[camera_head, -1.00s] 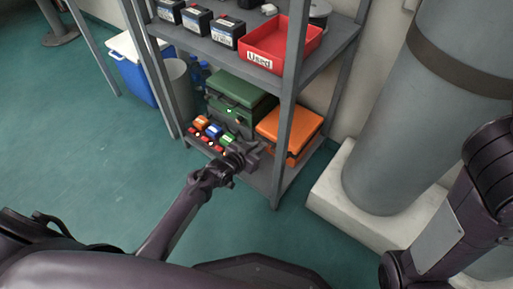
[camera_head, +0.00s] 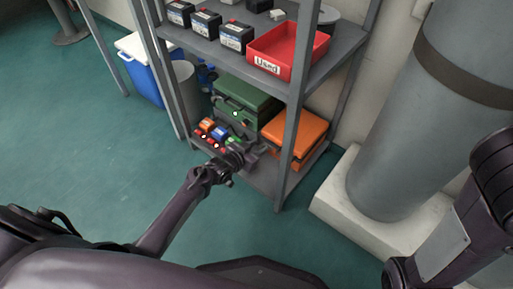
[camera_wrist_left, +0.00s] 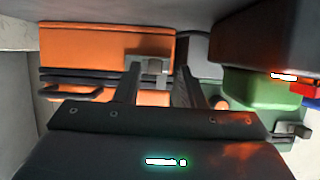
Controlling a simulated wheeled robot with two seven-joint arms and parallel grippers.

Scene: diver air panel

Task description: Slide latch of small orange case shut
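The small orange case (camera_head: 296,130) stands on the lowest shelf, partly behind the front shelf post. It also fills the upper left of the left wrist view (camera_wrist_left: 95,45), with a dark handle. Its grey latch (camera_wrist_left: 150,70) shows there on the front, near the fingertips; whether it is shut I cannot tell. My left gripper (camera_head: 250,152) is low in front of the shelf, just left of the case. In the wrist view its two fingers (camera_wrist_left: 160,88) stand apart with nothing clearly held between them. Contact with the latch is unclear. My right gripper is not in view.
A green case (camera_head: 246,98) stands left of the orange one, with small coloured items (camera_head: 214,133) in front. The grey shelf post (camera_head: 289,150) rises close to my gripper. A red bin (camera_head: 290,52) is on the shelf above. Floor in front is clear.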

